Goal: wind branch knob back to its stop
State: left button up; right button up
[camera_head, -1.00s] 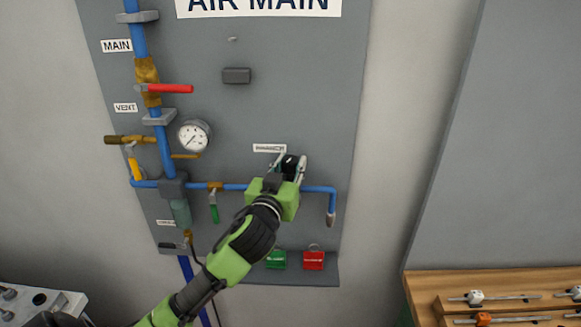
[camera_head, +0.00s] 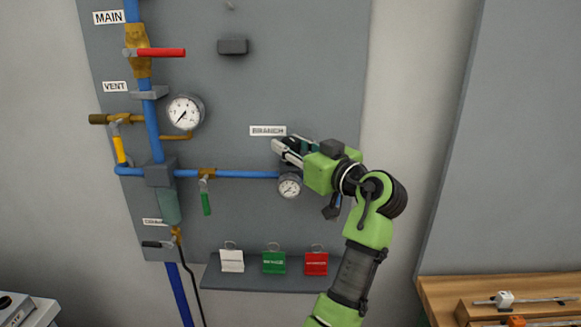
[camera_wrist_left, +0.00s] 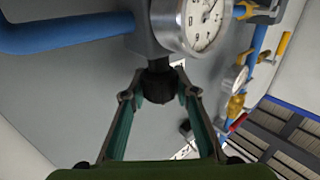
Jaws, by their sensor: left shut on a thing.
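The black branch knob (camera_wrist_left: 158,86) shows in the left wrist view, below a grey regulator body (camera_wrist_left: 150,32) with a round gauge (camera_wrist_left: 205,22). My left gripper (camera_wrist_left: 160,78) has one finger on each side of the knob and is shut on it. In the head view the left gripper (camera_head: 284,148) points left under the BRANCH label (camera_head: 267,131), just above the small branch gauge (camera_head: 290,186). The gripper hides the knob there. The right gripper is in neither view.
Blue pipe (camera_head: 235,174) runs left from the regulator, with a green-handled valve (camera_head: 206,195). The main gauge (camera_head: 185,112) and red main handle (camera_head: 160,53) are further left. White (camera_head: 232,261), green (camera_head: 274,262) and red (camera_head: 316,263) tags stand below. A wooden bench (camera_head: 450,295) is at lower right.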

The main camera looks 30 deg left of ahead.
pick_arm(q)
jog(key=n+g+y+b, duration=0.1)
jog(key=n+g+b, duration=0.1)
jog(key=g, duration=0.1)
jog(key=shift+w+n+g, duration=0.1)
jog(key=shift+n+g, duration=0.2)
jog(key=n+g, duration=0.1)
jog(key=g, duration=0.2)
jog(key=shift+r+n+b, duration=0.15)
jog(key=shift+n+b, duration=0.25)
jog(key=shift+n+g, duration=0.7)
jog(key=shift+g, duration=0.5)
jog(key=shift+n+g, duration=0.3)
jog(key=shift+g, duration=0.1)
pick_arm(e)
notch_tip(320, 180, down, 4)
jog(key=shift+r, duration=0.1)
pick_arm(q)
jog(key=shift+n+g+h, duration=0.3)
jog(key=shift+n+g, duration=0.4)
jog(key=shift+g, duration=0.4)
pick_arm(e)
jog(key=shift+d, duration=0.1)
pick_arm(q)
jog(key=o, duration=0.7)
jog(key=shift+o, duration=0.8)
jog(key=shift+a, duration=0.15)
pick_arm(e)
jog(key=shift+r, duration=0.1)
